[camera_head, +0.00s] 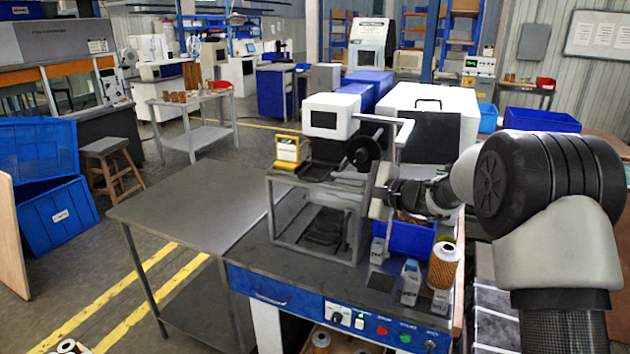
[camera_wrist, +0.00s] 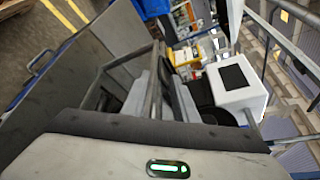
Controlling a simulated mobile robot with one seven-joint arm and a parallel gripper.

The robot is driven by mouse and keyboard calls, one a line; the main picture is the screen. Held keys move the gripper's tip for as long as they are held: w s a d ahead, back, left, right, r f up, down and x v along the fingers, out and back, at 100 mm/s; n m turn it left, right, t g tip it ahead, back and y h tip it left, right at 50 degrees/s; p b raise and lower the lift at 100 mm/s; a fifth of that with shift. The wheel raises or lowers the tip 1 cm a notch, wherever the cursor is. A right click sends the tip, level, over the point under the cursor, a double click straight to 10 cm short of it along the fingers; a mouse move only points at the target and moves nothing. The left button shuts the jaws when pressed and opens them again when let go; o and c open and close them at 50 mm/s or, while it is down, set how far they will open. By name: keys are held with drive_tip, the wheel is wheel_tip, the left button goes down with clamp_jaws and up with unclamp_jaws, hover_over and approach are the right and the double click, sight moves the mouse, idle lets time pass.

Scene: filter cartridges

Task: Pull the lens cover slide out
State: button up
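My gripper (camera_head: 384,200) is at the right side of a grey metal frame stand (camera_head: 318,215) on the workbench. Its fingertips are too small and partly hidden to read. In the wrist view only a grey body with a green light fills the bottom, and no fingertips show clearly. A white box with a dark screen (camera_head: 331,116) stands behind the frame and also shows in the wrist view (camera_wrist: 238,80). A black wheel (camera_head: 363,152) is just above my gripper. I cannot make out which part is the lens cover slide.
A yellow device (camera_head: 291,151) sits on the frame's left top. The grey table (camera_head: 185,210) at left is clear.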

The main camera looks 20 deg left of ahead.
sight(313, 181)
drive_tip(key=x, duration=0.9)
drive_tip(key=shift+r+p, duration=0.1)
drive_tip(key=shift+p, duration=0.3)
clamp_jaws()
